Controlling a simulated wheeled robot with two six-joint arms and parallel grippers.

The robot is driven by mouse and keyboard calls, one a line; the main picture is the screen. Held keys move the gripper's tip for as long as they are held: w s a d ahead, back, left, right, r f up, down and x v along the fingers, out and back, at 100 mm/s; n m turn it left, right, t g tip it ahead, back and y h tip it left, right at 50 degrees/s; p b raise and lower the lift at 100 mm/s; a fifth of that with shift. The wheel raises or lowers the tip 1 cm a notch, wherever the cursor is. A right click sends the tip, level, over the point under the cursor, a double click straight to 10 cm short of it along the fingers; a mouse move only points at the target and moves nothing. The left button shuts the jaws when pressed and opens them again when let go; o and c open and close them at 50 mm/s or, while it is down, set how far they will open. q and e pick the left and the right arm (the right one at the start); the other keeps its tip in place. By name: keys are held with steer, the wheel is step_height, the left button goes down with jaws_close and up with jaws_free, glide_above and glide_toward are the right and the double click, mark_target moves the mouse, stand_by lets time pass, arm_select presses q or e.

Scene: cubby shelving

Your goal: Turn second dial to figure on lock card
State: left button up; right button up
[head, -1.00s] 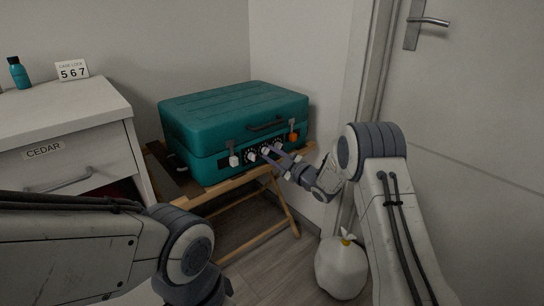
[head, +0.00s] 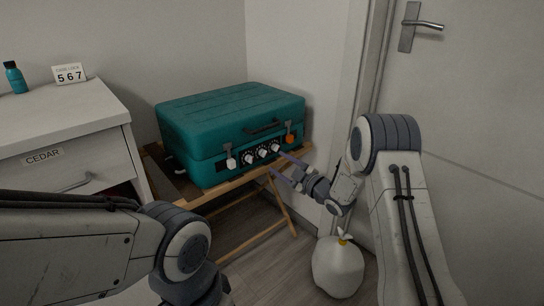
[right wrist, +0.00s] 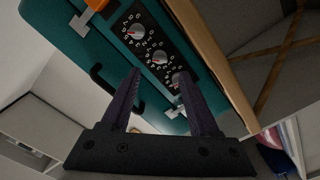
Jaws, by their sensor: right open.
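A teal case (head: 230,125) lies shut on a wooden rack, with three white dials on a dark panel on its front. The second dial (head: 262,153) is the middle one; it also shows in the right wrist view (right wrist: 159,56), but its setting is too small to read surely. The lock card (head: 70,74) reads 5 6 7 and stands on the cabinet. My right gripper (head: 277,164) is open and empty, in front of the dial panel toward its right end, its fingers apart from the dials. My left arm shows at lower left; its gripper is out of view.
The wooden rack (head: 228,188) supports the case. A white cabinet (head: 60,140) marked CEDAR stands left, with a teal bottle (head: 15,77) on top. A tied white bag (head: 338,268) sits on the floor by the door.

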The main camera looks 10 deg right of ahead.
steer(key=v, duration=0.4)
steer(key=shift+s+d+p, duration=0.15)
steer(key=shift+s+p, duration=0.05)
steer(key=shift+p, duration=0.2)
